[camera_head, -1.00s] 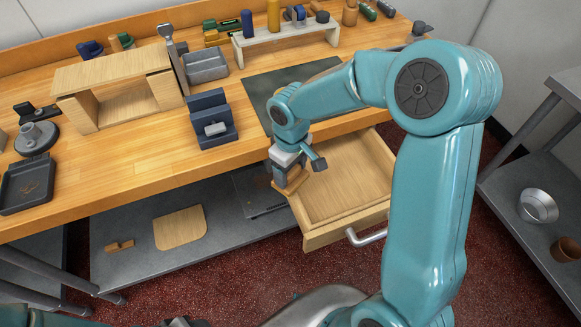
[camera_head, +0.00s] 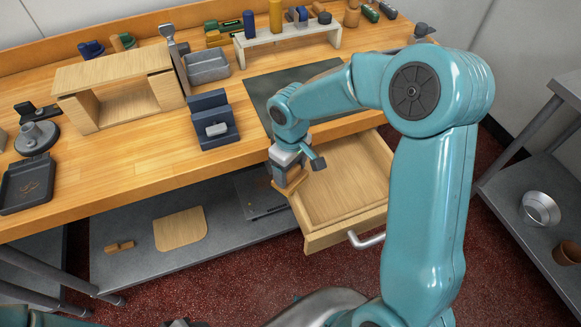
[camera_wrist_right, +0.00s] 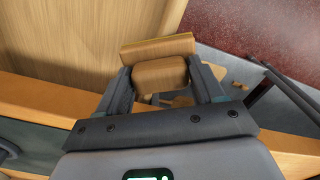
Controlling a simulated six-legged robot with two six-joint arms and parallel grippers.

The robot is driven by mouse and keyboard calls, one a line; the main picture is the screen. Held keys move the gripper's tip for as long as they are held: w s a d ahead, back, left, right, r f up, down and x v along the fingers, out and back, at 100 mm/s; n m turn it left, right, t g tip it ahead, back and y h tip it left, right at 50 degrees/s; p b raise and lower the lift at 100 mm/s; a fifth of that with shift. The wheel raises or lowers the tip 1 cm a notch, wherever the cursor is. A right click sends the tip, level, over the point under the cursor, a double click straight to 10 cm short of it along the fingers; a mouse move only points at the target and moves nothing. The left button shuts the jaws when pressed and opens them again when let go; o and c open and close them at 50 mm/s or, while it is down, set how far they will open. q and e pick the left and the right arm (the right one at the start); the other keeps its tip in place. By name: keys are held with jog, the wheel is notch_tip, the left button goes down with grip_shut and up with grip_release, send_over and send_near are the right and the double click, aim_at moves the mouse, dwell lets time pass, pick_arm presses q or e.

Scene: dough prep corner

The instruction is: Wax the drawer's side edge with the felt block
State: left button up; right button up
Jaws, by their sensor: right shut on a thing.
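The drawer (camera_head: 345,185) is pulled out from under the bench, its bare wooden inside showing and a metal handle on its front. My right gripper (camera_head: 287,176) is at the drawer's left side edge, close to the bench front. It is shut on the felt block (camera_wrist_right: 160,76), a tan-brown block with a wider strip at its far end, in the right wrist view. The block overlaps the drawer's side edge there; I cannot tell whether they touch. Only dark parts, perhaps of my left gripper (camera_head: 184,323), show at the bottom edge of the head view; its jaws are unclear.
The bench (camera_head: 110,180) holds a wooden open box (camera_head: 115,85), a blue holder (camera_head: 211,120), a grey tray (camera_head: 207,68) and a dark mat (camera_head: 262,88). A lower shelf (camera_head: 140,225) carries a wooden board (camera_head: 181,229). A side rack with a metal bowl (camera_head: 540,208) stands right.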

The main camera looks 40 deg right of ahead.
jog(key=shift+f+b, duration=0.3)
jog(key=shift+f, duration=0.05)
jog(key=shift+s+a+b, duration=0.15)
jog(key=shift+s+b, duration=0.15)
jog(key=shift+s, duration=0.4)
jog(key=shift+s+a+r+b, duration=0.1)
jog(key=shift+s+a+b, duration=0.1)
jog(key=shift+s, duration=0.5)
jog(key=shift+s+a+f+b, duration=0.1)
jog(key=shift+s+a+b, duration=0.1)
jog(key=shift+s, duration=0.45)
jog(key=shift+s+a+r+b, duration=0.1)
jog(key=shift+s+b, duration=0.1)
jog(key=shift+s, duration=0.5)
jog(key=shift+s, duration=0.35)
jog(key=shift+s+a+b, duration=0.2)
jog(key=shift+s, duration=0.55)
jog(key=shift+s+a+b, duration=0.25)
jog(key=shift+s, duration=0.55)
jog(key=shift+s+a+b, duration=0.2)
jog(key=shift+s, duration=0.55)
